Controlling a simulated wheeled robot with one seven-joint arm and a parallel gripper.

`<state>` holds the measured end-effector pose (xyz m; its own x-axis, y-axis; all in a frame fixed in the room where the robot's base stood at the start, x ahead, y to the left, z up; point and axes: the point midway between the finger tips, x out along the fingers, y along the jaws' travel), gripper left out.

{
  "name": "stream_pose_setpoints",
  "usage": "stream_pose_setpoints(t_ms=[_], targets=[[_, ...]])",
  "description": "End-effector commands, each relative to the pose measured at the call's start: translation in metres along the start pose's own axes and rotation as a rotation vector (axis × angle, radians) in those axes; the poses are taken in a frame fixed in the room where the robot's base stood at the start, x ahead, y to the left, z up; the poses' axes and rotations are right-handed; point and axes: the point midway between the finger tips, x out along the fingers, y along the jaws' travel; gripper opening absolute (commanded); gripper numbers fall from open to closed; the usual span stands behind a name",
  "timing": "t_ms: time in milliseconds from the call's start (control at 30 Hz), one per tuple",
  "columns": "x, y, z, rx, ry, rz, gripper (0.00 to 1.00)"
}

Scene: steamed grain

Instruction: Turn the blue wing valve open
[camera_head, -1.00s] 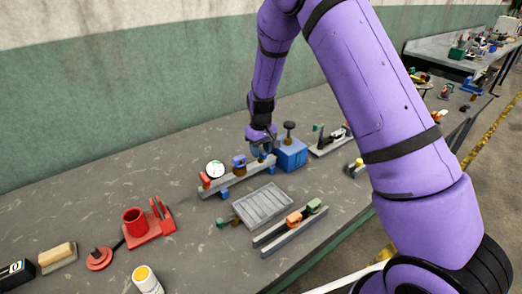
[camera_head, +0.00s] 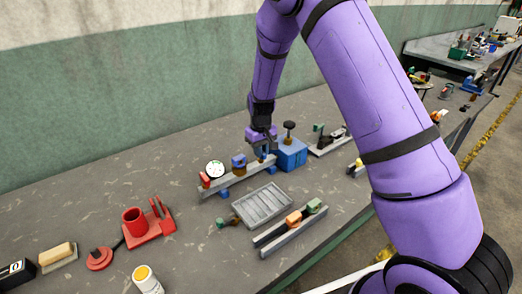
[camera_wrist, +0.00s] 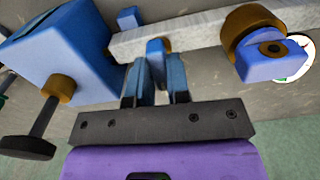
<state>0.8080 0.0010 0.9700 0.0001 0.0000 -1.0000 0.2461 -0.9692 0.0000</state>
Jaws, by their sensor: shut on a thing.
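My gripper (camera_wrist: 155,92) is shut on an upright blue wing (camera_wrist: 157,52) at the grey pipe-like bar, close to the blue box. Part of a brass piece shows behind the fingers; the rest of this valve is hidden by them. In the head view my gripper (camera_head: 266,149) reaches down to the same spot, and the wing cannot be told from the fingers there. A second blue piece with a brass collar (camera_wrist: 270,55) sits further along the bar, apart from my gripper; it also shows in the head view (camera_head: 239,161).
The blue box (camera_head: 291,154) with a dark knob on a brass stem (camera_wrist: 30,148) stands beside my gripper. A white dial (camera_head: 215,169) and a red piece (camera_head: 204,180) are further along the bar (camera_head: 220,182). A grey tray (camera_head: 262,205) lies in front.

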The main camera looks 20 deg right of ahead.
Motion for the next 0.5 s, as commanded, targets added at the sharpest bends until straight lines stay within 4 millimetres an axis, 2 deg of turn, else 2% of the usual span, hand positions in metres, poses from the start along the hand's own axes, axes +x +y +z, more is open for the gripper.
stream_pose_setpoints(t_ms=[500], targets=[[-0.0002,0.0001,0.0000,0.423,0.000,0.000,0.00]])
